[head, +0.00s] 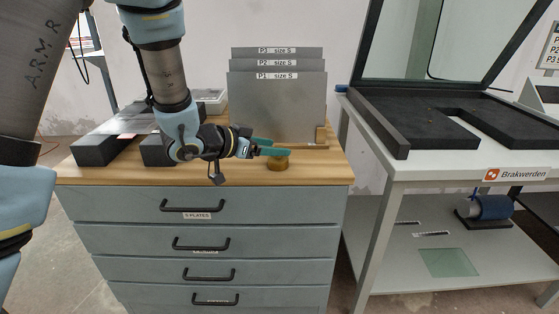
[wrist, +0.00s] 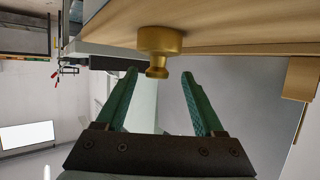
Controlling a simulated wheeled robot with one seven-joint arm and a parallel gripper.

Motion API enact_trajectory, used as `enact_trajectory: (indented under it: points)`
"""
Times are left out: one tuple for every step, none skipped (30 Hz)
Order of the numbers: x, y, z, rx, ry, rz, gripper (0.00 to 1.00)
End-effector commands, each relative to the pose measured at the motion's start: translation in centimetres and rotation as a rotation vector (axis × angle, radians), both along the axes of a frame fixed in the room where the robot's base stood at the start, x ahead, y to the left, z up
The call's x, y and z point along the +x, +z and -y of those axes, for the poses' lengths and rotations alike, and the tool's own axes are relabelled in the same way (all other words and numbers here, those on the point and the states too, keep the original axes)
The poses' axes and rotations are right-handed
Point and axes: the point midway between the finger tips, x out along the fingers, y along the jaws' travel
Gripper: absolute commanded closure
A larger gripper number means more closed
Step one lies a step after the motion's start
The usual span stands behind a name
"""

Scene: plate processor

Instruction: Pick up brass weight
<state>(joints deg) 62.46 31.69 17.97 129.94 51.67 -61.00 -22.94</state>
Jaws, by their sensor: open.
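The brass weight (head: 278,163) stands on the wooden top of the drawer cabinet, near its front right part. It is a gold-coloured cylinder with a narrower knob. In the wrist view the brass weight (wrist: 159,47) shows at the upper middle, just beyond the fingertips. My gripper (head: 272,147) has green fingers and reaches in from the left, at the weight in the head view. In the wrist view my gripper (wrist: 160,75) is open and empty, with the weight's knob near the gap between the fingertips. I cannot tell whether a finger touches it.
Grey plates (head: 277,108) labelled P1, P2 and P3 stand upright in a wooden rack behind the weight. Dark blocks (head: 96,150) lie at the left of the wooden top (head: 318,170). A bench with a black-framed machine (head: 400,125) stands to the right.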

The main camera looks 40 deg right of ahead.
Motion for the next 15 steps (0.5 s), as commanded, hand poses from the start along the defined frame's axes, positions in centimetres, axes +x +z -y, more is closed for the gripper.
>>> enact_trajectory:
  points:
    - [-0.1, -0.2, 0.4, 0.002, -0.002, 0.0, 0.3]
    - [-0.3, -0.3, 0.6, 0.002, -0.003, 0.0, 0.3]
    - [-0.4, -0.5, 1.1, 0.002, -0.004, -0.002, 0.3]
    - [-0.5, -0.7, 1.5, 0.002, -0.004, -0.001, 0.3]
    - [-0.6, -0.9, 2.0, 0.003, -0.005, 0.0, 0.3]
    - [-0.7, -1.1, 2.5, 0.003, -0.003, 0.0, 0.3]
    - [-0.8, -1.3, 2.9, 0.003, -0.004, -0.001, 0.3]
    - [-0.8, -1.5, 3.3, 0.003, -0.003, 0.0, 0.3]
    - [-0.7, -1.7, 3.8, 0.002, -0.001, 0.0, 0.3]
    - [-0.6, -1.8, 4.0, 0.002, -0.001, 0.0, 0.3]
    - [-0.7, -1.9, 4.3, 0.002, -0.001, 0.0, 0.3]
    - [-0.7, -2.0, 4.5, 0.001, -0.001, 0.0, 0.3]
    - [-0.7, -2.0, 4.7, 0.001, -0.001, 0.0, 0.3]
    - [-0.7, -2.1, 4.7, 0.001, -0.001, 0.0, 0.3]
    - [-0.6, -2.1, 4.8, 0.001, 0.0, 0.0, 0.3]
